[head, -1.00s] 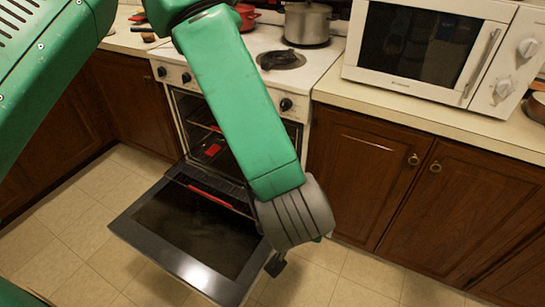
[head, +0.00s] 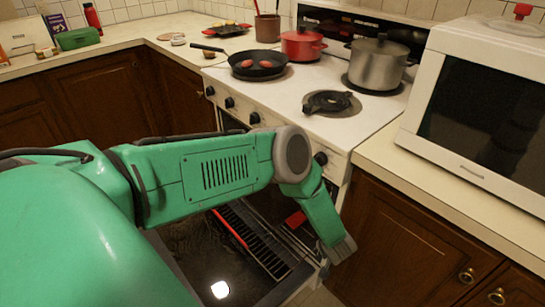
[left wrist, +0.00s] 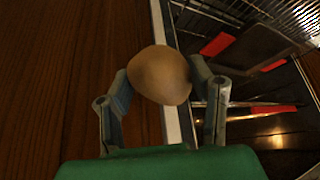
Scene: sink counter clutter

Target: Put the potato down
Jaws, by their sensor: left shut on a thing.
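A round brownish potato (left wrist: 160,74) sits between the two fingers of my left gripper (left wrist: 161,80) in the left wrist view. The gripper is shut on it, one finger on each side. Behind the potato are a brown cabinet front and the pale edge of the stove, with the oven interior to the right. In the head view my left arm reaches across the open oven to the cabinet beside it; its gripper and the potato are hidden there. My right gripper is not in view.
The oven door (head: 285,297) is open, with a rack (head: 265,245) inside. On the stove are a frying pan (head: 262,55) holding reddish round things, a red pot (head: 303,46) and a steel pot (head: 378,65). A microwave (head: 440,60) stands on the right counter. Bare counter lies in front of it.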

